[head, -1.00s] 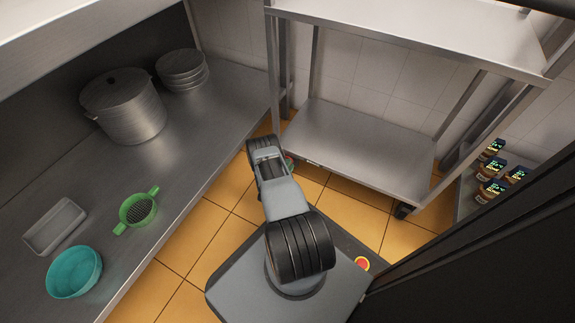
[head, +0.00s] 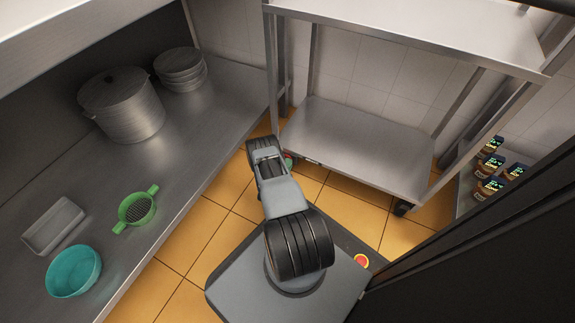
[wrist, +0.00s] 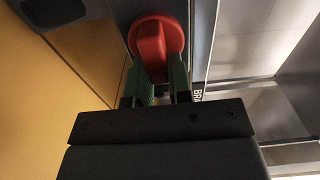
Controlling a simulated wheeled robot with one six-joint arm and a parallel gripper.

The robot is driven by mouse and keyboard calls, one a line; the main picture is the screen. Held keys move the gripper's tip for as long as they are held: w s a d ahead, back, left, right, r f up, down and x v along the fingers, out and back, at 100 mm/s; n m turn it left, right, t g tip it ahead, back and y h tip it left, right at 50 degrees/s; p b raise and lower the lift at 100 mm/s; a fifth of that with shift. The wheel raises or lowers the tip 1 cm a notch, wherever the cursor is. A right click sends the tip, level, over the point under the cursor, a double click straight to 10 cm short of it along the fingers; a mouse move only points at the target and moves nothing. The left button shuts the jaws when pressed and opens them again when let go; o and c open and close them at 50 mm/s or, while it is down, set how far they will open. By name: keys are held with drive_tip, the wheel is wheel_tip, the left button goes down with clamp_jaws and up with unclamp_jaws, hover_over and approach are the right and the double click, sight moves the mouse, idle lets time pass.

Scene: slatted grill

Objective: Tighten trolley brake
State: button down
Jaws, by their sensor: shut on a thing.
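The brake knob (wrist: 152,38) is red and round with a raised grip bar, set on the trolley's metal edge in the wrist view. My gripper (wrist: 160,78) has its green finger pads on either side of the bar and is shut on it. In the head view the steel trolley (head: 360,150) stands against the tiled wall. My arm reaches the left front corner of its lower shelf, where only a little red and green shows. The fingertips are mostly hidden there.
A steel counter (head: 205,150) on the left holds a pot (head: 122,105), stacked plates (head: 181,70), a green strainer (head: 137,209), a teal bowl (head: 74,271) and a tray (head: 54,226). Several jars (head: 488,188) stand right.

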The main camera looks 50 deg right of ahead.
drive_tip(key=c, duration=1)
unclamp_jaws()
drive_tip(key=shift+c, duration=0.2)
drive_tip(key=p+v, duration=0.4)
drive_tip(key=v, duration=1)
drive_tip(key=shift+p, duration=0.3)
drive_tip(key=shift+d, duration=0.1)
